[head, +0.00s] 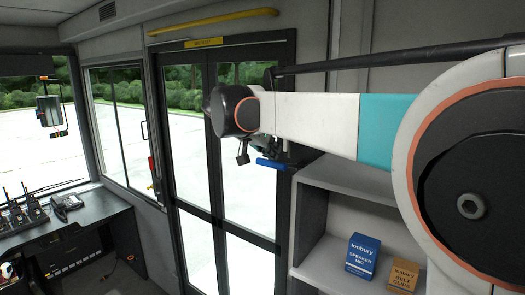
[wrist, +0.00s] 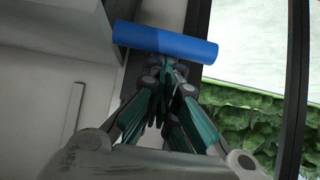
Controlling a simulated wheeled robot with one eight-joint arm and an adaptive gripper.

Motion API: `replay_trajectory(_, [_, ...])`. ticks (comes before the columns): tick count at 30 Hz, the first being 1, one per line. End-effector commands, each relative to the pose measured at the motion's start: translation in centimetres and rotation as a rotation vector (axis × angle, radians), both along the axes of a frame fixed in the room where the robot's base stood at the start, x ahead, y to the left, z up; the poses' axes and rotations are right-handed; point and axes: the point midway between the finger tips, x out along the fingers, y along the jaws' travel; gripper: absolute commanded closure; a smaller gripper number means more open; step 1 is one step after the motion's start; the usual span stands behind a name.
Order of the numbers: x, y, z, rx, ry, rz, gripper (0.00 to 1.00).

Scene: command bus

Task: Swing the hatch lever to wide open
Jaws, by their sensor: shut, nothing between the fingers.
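A blue bar-shaped handle, which looks like the hatch lever (head: 271,164), shows just below the end of my arm, in front of the door frame. In the wrist view the blue lever (wrist: 165,41) lies across the top, slightly tilted down to the right. My gripper (wrist: 167,66) is shut and empty, its fingertips close to the lever's lower edge in that view. I cannot tell whether they touch it. In the head view my arm hides most of the gripper, and the lever's mount is hidden.
Glazed double doors (head: 205,215) stand behind my arm. Shelves (head: 330,178) at the right hold a blue box (head: 362,256) and a tan box (head: 403,275). A console (head: 60,228) with radios is at the left. A yellow rail (head: 215,22) runs above the doors.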

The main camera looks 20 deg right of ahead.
Motion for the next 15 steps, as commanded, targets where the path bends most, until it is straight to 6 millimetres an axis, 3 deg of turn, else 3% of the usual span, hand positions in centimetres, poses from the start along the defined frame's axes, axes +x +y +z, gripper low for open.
replay_trajectory(5, [-0.1,-0.3,-0.1,0.010,0.006,-0.004,1.00])
replay_trajectory(12, [1.3,-3.1,2.7,0.003,0.001,0.001,1.00])
replay_trajectory(15, [0.1,-1.1,3.6,0.003,0.001,0.007,1.00])
